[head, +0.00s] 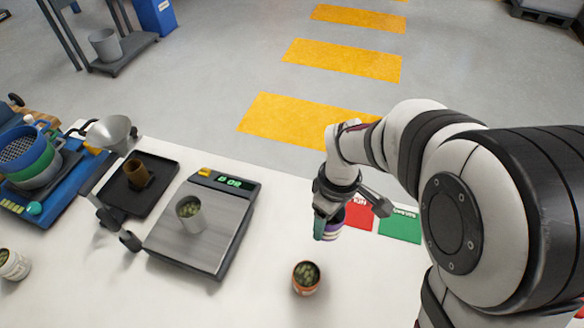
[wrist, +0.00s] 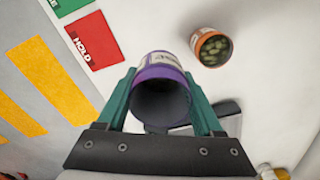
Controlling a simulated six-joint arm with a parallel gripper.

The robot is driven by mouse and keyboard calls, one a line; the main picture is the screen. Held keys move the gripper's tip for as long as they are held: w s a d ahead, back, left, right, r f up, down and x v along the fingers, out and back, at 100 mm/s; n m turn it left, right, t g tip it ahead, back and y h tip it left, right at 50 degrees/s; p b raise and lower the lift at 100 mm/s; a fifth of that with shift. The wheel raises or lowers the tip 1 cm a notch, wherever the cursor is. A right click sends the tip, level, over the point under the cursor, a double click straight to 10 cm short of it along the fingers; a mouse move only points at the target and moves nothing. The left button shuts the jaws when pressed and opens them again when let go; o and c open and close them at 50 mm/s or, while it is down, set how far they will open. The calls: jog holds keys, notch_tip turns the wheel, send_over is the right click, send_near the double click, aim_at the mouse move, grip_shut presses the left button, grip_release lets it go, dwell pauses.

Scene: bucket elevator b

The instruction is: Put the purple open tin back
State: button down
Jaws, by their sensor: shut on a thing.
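The purple open tin (wrist: 160,75) has a purple rim, a pale label and a dark interior with no contents that I can make out. My gripper (wrist: 159,88) is shut on it, with one green finger on each side. The tin's open mouth faces the wrist camera. In the head view, the tin (head: 335,226) shows partly behind my gripper (head: 328,218), just left of the red mat. I cannot tell whether its base touches the white table.
An orange tin (head: 306,266) with green contents stands nearer on the table. Red (head: 360,220) and green (head: 401,229) mats lie to the right. A scale (head: 228,238) bears a grey tin (head: 190,217). A black tray (head: 120,205) holds a brown cup (head: 137,174).

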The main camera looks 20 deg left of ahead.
jog(key=a+f, duration=0.2)
jog(key=a, duration=0.1)
jog(key=s+a+f, duration=0.1)
jog(key=a+f, duration=0.2)
jog(key=a, duration=0.1)
jog(key=s+a+f, duration=0.1)
jog(key=a+f, duration=0.1)
jog(key=a, duration=0.2)
jog(key=shift+s+a+f, duration=0.1)
jog(key=shift+a+f, duration=0.05)
jog(key=shift+a, duration=0.05)
notch_tip(320, 180, down, 3)
jog(key=shift+f, duration=0.4)
jog(key=shift+c, duration=0.2)
grip_release()
jog(key=shift+f, duration=0.1)
